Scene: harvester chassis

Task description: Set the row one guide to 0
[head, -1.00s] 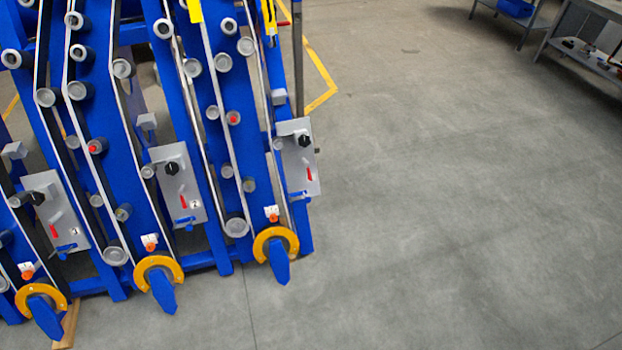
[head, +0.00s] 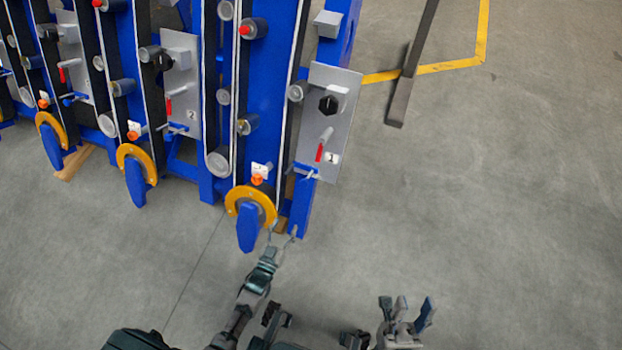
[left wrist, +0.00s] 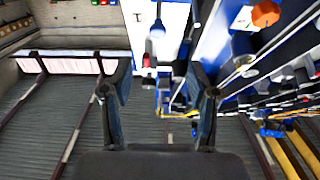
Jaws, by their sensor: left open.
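Row one is the blue frame leg at the right end of the machine, with a grey panel (head: 330,120) marked 1. The panel carries a black knob (head: 328,104), a red-tipped lever (head: 322,147) and a small blue handle (head: 305,173). Beside it, an orange knob (head: 257,180) sits by a small white plate (head: 260,169), above a yellow ring (head: 238,196) with a blue tip (head: 248,230). I cannot tell the guide's setting. My left gripper (head: 282,234) is open and empty, just below the ring; its fingers also show in the left wrist view (left wrist: 158,90). My right gripper (head: 407,308) is open and empty, lower right.
Similar rows with a panel marked 2 (head: 183,85) continue to the left. A dark post (head: 405,90) stands on the floor behind row one, near a yellow floor line (head: 450,67). The grey floor at right is clear.

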